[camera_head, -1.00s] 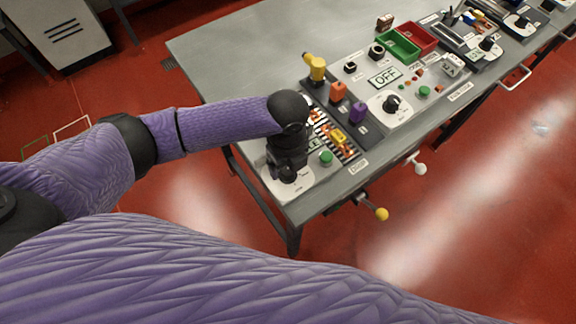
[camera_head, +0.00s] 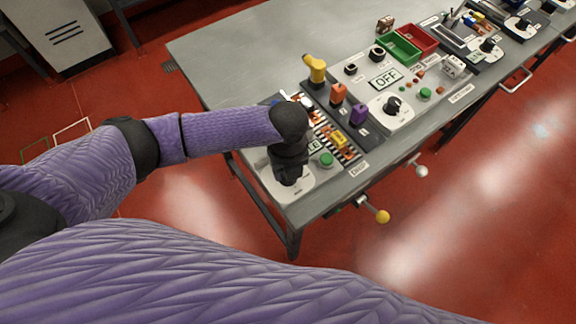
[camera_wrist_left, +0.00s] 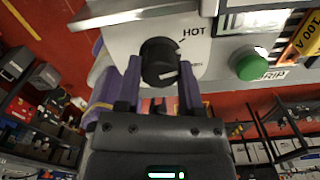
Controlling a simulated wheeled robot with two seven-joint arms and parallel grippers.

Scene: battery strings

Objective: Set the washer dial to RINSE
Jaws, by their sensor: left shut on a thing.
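The washer dial is a round black knob (camera_wrist_left: 158,58) on a white plate (camera_wrist_left: 125,42) at the near left corner of the bench. The word HOT is readable at the plate's upper right in the left wrist view. A smaller label right of the knob is too small to read surely. A short white mark shows on the knob's lower right face. My left gripper (camera_wrist_left: 160,80) is shut on the knob, one purple finger on each side. In the head view my left gripper (camera_head: 289,178) covers the dial above the white plate (camera_head: 270,187). My right gripper is out of view.
A green button (camera_head: 326,159) sits right beside the dial plate. Beyond it are a striped panel with a yellow switch (camera_head: 339,139), an orange switch (camera_head: 338,93), a purple switch (camera_head: 358,113) and an OFF panel with a dial (camera_head: 392,106). A yellow-knobbed lever (camera_head: 382,216) sticks out in front.

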